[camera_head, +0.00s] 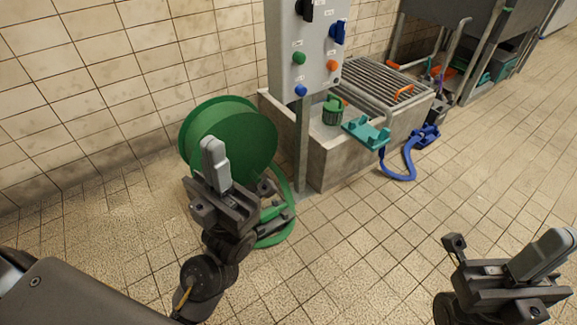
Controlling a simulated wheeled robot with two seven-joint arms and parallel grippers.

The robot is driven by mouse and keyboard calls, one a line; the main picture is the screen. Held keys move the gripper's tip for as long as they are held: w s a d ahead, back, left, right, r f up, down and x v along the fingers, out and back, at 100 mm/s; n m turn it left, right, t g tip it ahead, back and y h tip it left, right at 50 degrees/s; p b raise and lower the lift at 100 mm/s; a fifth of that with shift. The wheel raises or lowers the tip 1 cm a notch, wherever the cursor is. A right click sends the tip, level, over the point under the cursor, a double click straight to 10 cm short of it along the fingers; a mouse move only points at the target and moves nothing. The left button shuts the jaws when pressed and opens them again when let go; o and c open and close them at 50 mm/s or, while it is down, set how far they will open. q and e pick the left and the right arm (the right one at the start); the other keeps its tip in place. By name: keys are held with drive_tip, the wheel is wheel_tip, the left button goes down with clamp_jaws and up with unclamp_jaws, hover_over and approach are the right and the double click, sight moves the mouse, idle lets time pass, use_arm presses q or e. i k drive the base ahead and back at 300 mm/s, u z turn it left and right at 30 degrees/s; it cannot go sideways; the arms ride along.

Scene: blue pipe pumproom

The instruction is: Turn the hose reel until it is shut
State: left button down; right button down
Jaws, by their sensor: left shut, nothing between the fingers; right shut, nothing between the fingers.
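The green hose reel (240,135) stands on the tiled floor by the wall, left of the grey control panel's post. It has two large round side discs, and green hose (278,238) lies at its foot. My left gripper (213,155) is shut and empty, pointing up in front of the reel's near disc. It hides the disc's lower part, and I cannot tell whether it touches the reel. My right gripper (552,250) is shut and empty at the lower right, far from the reel. No handle on the reel can be made out.
A grey control panel (312,50) with coloured buttons stands on a post (302,150) just right of the reel. Behind it is a concrete basin (340,160) with a metal grate and a teal bracket (366,133). A blue hose (408,165) lies to the right. The floor at centre is clear.

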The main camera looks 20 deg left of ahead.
sight(250, 138)
drive_tip(key=z, duration=0.25)
drive_tip(key=i, duration=1.3)
drive_tip(key=u, duration=0.8)
